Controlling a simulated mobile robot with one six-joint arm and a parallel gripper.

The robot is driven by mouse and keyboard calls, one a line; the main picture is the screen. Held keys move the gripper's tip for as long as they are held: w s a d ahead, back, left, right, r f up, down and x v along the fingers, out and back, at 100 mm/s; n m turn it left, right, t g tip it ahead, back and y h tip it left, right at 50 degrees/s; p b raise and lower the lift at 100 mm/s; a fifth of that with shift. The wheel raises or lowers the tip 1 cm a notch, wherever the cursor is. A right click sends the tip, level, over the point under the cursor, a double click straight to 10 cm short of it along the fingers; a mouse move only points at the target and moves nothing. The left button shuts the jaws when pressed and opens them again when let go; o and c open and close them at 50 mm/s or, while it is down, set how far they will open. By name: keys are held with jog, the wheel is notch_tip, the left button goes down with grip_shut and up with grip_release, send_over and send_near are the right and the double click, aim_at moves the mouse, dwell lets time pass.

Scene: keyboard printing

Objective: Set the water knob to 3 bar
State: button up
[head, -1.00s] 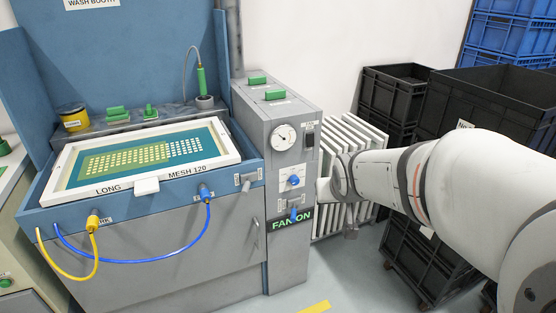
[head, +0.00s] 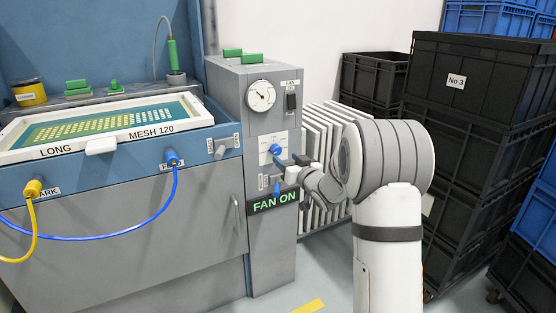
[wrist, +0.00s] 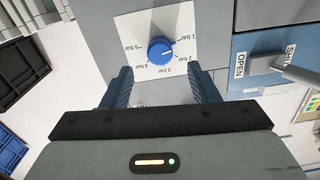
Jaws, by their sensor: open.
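The blue water knob (wrist: 160,50) sits on a white dial plate (wrist: 136,28) marked from 1 to 5 bar. Its small pale mark appears to point to the right, around the 1 and 2 bar labels; the exact setting is hard to read. The 3 bar label lies on the side of the knob nearest my gripper. In the head view the knob (head: 276,150) is on the grey panel. My gripper (wrist: 161,75) is open, its two blue fingers apart on either side, just short of the knob. It also shows near the panel in the head view (head: 292,160).
A pressure gauge (head: 261,95) and fan switch (head: 291,101) are above the knob. A blue lever (head: 277,190) and the FAN ON sign (head: 272,202) are below. White frames (head: 325,125) and black crates (head: 470,120) stand to the right.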

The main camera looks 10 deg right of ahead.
aim_at(278, 151)
jog(key=b+x, duration=0.1)
jog(key=x, duration=0.5)
jog(key=shift+w+a, duration=0.1)
jog(key=shift+w, duration=0.15)
jog(key=shift+c, duration=0.5)
